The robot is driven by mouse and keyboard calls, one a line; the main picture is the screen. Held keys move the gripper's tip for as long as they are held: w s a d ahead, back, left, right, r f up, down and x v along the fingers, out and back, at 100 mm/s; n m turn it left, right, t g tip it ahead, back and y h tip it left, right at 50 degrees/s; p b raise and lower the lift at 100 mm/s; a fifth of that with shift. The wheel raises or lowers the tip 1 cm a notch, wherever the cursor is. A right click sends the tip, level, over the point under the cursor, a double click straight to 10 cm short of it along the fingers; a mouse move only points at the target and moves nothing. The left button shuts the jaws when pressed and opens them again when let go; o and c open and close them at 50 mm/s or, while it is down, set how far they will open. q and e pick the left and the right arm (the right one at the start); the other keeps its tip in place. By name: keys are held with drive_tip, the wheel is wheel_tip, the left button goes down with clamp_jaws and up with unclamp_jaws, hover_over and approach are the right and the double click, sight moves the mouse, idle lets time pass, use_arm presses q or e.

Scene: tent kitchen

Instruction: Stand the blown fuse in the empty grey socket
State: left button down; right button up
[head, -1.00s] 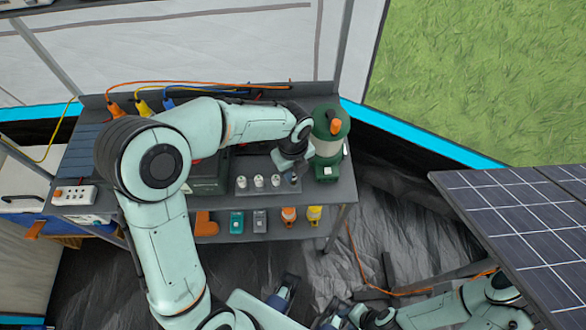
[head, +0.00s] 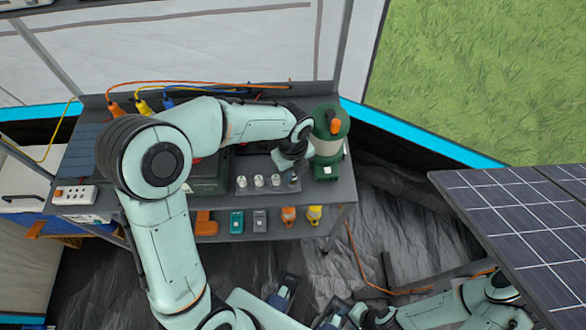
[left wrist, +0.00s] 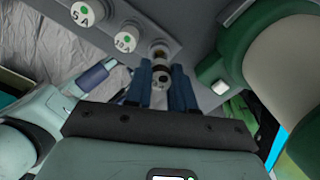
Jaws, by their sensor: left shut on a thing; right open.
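My left gripper (head: 293,178) is over the strip's right end, beside the last white cap. In the left wrist view its blue fingers (left wrist: 164,82) are shut on the blown fuse (left wrist: 161,74), a small piece with dark and metallic bands. The grey socket (left wrist: 158,47) shows just beyond the fingertips, partly hidden. I cannot tell whether the fuse is inside it. My right gripper (head: 336,314) is open and low at the bottom edge, away from the bench.
A green and cream lantern (head: 328,145) stands close to the right of my left gripper. A dark green box (head: 207,180) is to the left. A solar panel (head: 520,225) is at the right.

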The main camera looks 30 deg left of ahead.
use_arm(q)
drive_tip(key=shift+f+b, duration=0.85)
drive_tip(key=shift+f, duration=0.7)
drive_tip(key=c, duration=0.9)
unclamp_jaws()
wheel_tip(320, 180, up, 14)
drive_tip(key=shift+f+p, duration=0.25)
drive_tip(key=shift+p, duration=0.9)
